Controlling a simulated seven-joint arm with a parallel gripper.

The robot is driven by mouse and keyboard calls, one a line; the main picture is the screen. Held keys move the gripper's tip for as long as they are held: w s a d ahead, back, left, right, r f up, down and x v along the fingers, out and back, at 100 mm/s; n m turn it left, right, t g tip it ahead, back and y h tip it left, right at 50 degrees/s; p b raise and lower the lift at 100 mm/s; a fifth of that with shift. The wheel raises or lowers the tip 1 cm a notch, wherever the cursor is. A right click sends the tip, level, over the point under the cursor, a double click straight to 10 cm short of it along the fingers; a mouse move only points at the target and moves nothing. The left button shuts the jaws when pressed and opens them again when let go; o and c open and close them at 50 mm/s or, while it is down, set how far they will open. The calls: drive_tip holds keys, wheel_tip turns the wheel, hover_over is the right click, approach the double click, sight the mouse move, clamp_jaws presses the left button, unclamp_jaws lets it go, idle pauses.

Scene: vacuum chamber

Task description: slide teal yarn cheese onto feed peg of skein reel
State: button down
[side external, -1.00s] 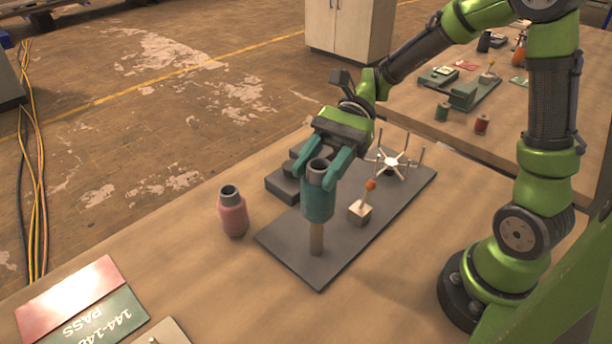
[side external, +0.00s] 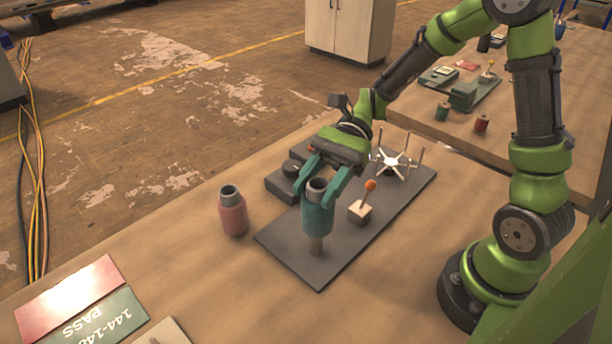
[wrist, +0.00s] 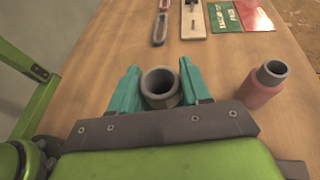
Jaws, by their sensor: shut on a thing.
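The teal yarn cheese (side external: 317,218) is upright around the upper part of the feed peg (side external: 316,246); the peg's lower part shows bare between it and the base plate. My gripper (side external: 325,176) is shut on the cheese near its top. In the wrist view the cheese's dark tube (wrist: 160,84) stands between the two teal fingers (wrist: 158,88). The skein reel's dark base plate (side external: 320,274) lies on the table and carries the white spoked reel (side external: 392,162). The top of the peg is hidden inside the cheese.
A pink yarn cheese (side external: 233,212) stands on the table left of the plate. A lever with an orange knob (side external: 370,185) rises from the plate close to the right of my gripper. Red and green cards (side external: 70,292) lie at the front left. The table between is clear.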

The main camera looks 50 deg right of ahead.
drive_tip(key=shift+f, duration=0.4)
idle(1.0)
drive_tip(key=shift+f, duration=2.5)
drive_tip(key=shift+f, duration=0.1)
drive_tip(key=shift+f, duration=0.15)
drive_tip(key=shift+c, duration=2.2)
unclamp_jaws()
drive_tip(key=v, duration=1.7)
